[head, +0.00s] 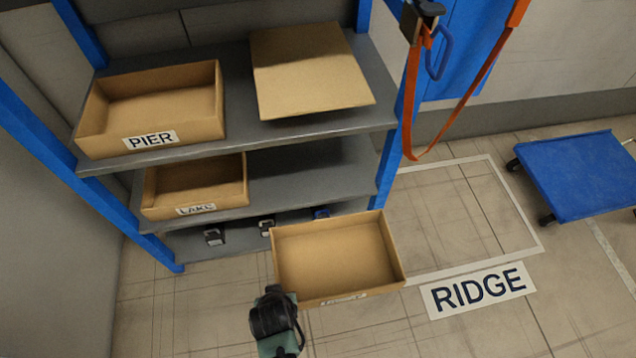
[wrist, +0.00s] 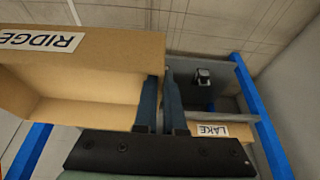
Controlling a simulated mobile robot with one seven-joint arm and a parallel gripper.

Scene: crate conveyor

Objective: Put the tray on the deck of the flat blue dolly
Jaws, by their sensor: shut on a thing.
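The cardboard tray (head: 338,301) is open-topped and empty, held in the air in front of the shelf in the head view. In the wrist view the tray (wrist: 105,58) fills the left side, and its label reads RIDGE. My gripper (head: 279,290) is shut on the tray's left wall; in the wrist view my gripper (wrist: 160,90) has its two dark fingers at that wall. The flat blue dolly (head: 585,175) stands on the floor at the far right, its deck bare and partly cut off by the picture edge.
A grey shelf (head: 330,133) with blue posts holds a PIER tray (head: 190,130), a LAKE tray (head: 212,202) and a flat cardboard piece (head: 310,70). A floor sign (head: 480,290) reads RIDGE beside an outlined, clear floor area. An orange strap (head: 408,115) hangs by the right post.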

